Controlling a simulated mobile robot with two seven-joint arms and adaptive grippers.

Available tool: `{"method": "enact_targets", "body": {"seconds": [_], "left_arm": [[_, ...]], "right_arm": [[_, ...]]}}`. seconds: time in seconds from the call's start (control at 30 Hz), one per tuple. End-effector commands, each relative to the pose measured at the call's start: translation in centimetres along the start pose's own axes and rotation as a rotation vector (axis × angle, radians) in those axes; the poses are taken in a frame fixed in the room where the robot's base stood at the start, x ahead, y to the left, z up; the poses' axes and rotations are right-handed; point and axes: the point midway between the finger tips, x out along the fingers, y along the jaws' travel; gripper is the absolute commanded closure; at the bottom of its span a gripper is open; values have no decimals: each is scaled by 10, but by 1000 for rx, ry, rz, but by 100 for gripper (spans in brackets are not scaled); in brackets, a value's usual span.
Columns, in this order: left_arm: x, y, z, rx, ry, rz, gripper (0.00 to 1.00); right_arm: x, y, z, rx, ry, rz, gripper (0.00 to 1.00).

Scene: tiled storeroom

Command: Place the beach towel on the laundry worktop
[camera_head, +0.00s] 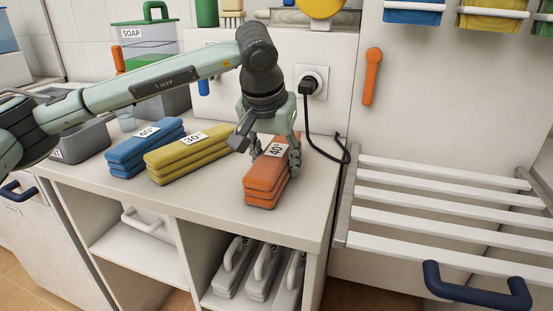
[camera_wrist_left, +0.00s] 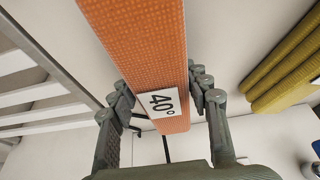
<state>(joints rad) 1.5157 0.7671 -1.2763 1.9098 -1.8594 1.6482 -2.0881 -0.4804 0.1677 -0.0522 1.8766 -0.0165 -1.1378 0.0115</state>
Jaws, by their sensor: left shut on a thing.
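A folded orange towel (camera_head: 262,184) with a white 40° label is at the right end of the pale worktop (camera_head: 215,200). My left gripper (camera_head: 275,160) points down over it, with its fingers shut on the towel's sides. The orange towel (camera_wrist_left: 135,40) also shows in the left wrist view, between the two fingers of the gripper (camera_wrist_left: 162,92). Whether its underside touches the worktop is hard to tell. A folded yellow towel (camera_head: 190,158) marked 30° and a folded blue towel (camera_head: 146,150) lie further left. My right gripper is not in view.
A white slatted rack (camera_head: 440,200) adjoins the worktop on the right. A grey tray (camera_head: 85,140) and a soap box (camera_head: 145,45) stand at the left. Bare worktop lies between the yellow and orange towels.

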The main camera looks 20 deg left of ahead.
Motion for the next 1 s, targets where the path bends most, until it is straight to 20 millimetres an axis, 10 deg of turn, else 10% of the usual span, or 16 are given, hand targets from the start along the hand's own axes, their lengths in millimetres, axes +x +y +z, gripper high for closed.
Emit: {"method": "enact_targets", "body": {"seconds": [0.4, 0.43, 0.57, 1.0], "left_arm": [[3, 0, 1, -1, 3, 1, 86], [3, 0, 1, -1, 2, 1, 49], [2, 0, 1, -1, 2, 1, 33], [-4, 0, -1, 0, 5, 2, 32]], "right_arm": [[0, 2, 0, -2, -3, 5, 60], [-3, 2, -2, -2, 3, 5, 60], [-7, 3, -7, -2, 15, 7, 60], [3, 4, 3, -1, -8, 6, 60]]}}
